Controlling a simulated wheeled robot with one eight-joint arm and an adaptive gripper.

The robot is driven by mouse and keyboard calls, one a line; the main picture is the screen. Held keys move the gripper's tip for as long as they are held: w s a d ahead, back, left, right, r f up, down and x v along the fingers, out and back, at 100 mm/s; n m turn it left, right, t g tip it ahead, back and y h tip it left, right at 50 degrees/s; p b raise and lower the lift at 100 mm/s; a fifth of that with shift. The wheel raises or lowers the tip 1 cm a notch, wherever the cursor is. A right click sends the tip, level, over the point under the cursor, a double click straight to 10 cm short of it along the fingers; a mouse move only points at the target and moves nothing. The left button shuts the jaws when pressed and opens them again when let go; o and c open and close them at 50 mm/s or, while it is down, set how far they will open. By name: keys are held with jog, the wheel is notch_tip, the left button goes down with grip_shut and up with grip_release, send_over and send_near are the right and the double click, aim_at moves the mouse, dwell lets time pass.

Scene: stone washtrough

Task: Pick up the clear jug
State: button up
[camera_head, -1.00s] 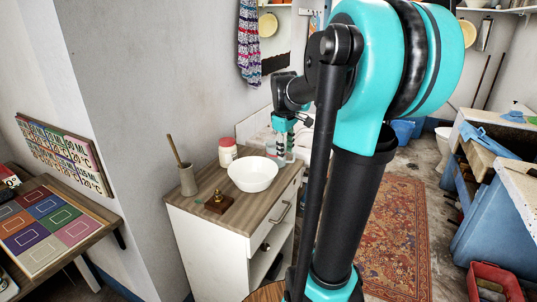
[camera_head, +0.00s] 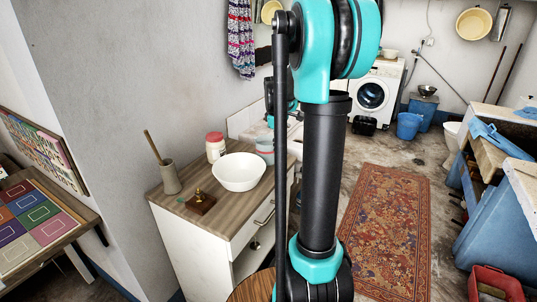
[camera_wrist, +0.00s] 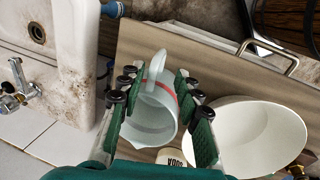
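The clear jug (camera_wrist: 152,118), pale and see-through with a red band, shows in the middle of the wrist view with its handle towards the top. In the head view the jug (camera_head: 265,148) stands on the wooden cabinet top (camera_head: 222,214), behind the white bowl and partly hidden by my arm. My gripper (camera_wrist: 156,80) has its green-padded fingers spread on both sides of the jug. The fingers look open around it, with a small gap; exact contact is hard to see. In the head view my fingers are mostly hidden behind my arm.
A white bowl (camera_wrist: 262,135) sits close to my right finger in the wrist view. A red-lidded jar (camera_head: 215,148) stands beside the jug, its lid partly visible. A brass-and-wood item (camera_head: 200,202) and a pestle pot (camera_head: 170,178) stand nearer. A stained sink (camera_wrist: 62,50) adjoins the cabinet.

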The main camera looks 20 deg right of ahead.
aim_at(280, 159)
jog(key=shift+w+d+f, duration=0.1)
jog(key=shift+w+f, duration=0.15)
jog(key=shift+f, duration=1.1)
jog(key=shift+w+f, duration=0.2)
jog(key=shift+f, duration=1.15)
grip_shut()
